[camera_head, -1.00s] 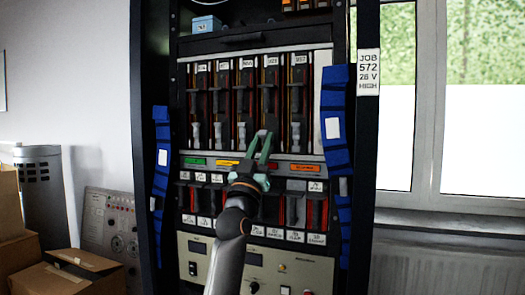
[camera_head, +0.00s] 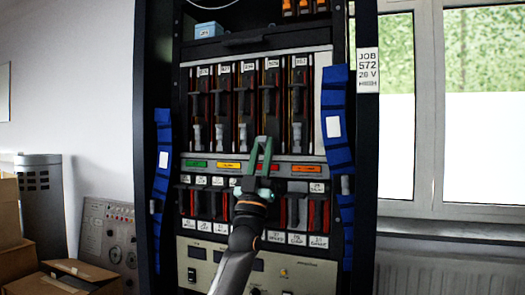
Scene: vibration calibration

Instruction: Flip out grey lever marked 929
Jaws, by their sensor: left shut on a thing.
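The rack's upper row holds several dark modules with white labels on top and grey levers low on their fronts. The label of the fourth module from the left (camera_head: 272,64) seems to read 929, but it is small and blurred. My left gripper (camera_head: 263,146), with green fingers, comes up from below in front of that module. It is shut on the grey lever there, which is mostly hidden behind the fingers. Grey levers show on the neighbouring modules, to the left (camera_head: 243,135) and to the right (camera_head: 297,137). My right gripper is not in view.
A strip with green, yellow and orange tags (camera_head: 305,169) runs below the upper row. A lower row of modules (camera_head: 318,214) sits beneath it. Blue padded strips (camera_head: 337,125) flank the rack. Cardboard boxes (camera_head: 66,277) stand at lower left.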

